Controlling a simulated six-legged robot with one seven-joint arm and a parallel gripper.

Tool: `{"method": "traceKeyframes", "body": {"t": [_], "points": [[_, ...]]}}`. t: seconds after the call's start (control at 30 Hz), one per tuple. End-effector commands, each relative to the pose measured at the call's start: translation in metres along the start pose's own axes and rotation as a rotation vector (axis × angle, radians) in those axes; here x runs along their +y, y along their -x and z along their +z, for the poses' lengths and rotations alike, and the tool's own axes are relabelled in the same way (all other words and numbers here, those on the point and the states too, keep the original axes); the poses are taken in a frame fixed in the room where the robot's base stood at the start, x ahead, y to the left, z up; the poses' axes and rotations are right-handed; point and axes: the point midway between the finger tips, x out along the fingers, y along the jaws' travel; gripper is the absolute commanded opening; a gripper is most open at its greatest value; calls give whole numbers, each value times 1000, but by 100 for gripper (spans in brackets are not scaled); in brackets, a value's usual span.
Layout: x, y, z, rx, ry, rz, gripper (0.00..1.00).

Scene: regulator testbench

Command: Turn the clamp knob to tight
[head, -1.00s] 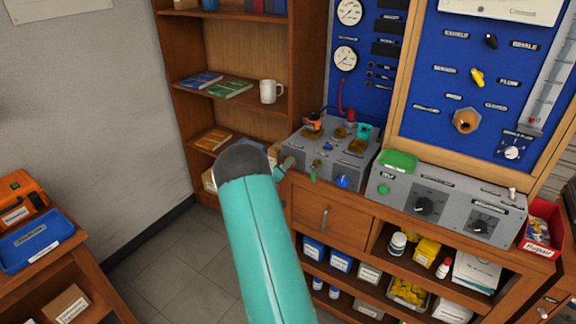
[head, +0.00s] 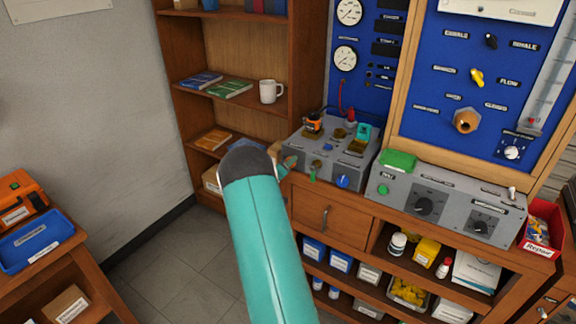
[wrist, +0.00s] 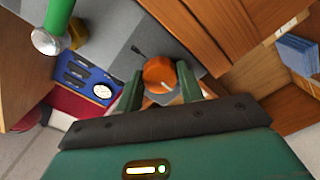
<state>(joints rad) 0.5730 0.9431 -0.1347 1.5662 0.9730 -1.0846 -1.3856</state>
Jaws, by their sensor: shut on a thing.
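The clamp knob (wrist: 159,72) is orange and round with a white mark near its lower edge in the wrist view. It sits on a grey face of the fixture box (wrist: 118,50). My gripper (wrist: 160,82) is shut on the knob, with one dark green finger on each side of it. In the head view my gripper (head: 285,166) is at the left end of the grey box (head: 345,172) on the bench. The knob cannot be made out there.
The box top carries several fittings, including an orange-and-black piece (head: 313,124). A grey control box (head: 450,210) with a green pad stands to its right. A shelf unit with a white mug (head: 269,91) is behind.

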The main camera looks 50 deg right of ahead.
Motion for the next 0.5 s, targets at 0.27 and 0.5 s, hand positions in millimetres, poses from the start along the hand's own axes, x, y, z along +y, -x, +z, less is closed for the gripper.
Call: {"method": "traceKeyframes", "body": {"t": [0.27,0.5], "points": [[0,1,-1,1,-152,1,15],[0,1,-1,1,-364,0,15]]}}
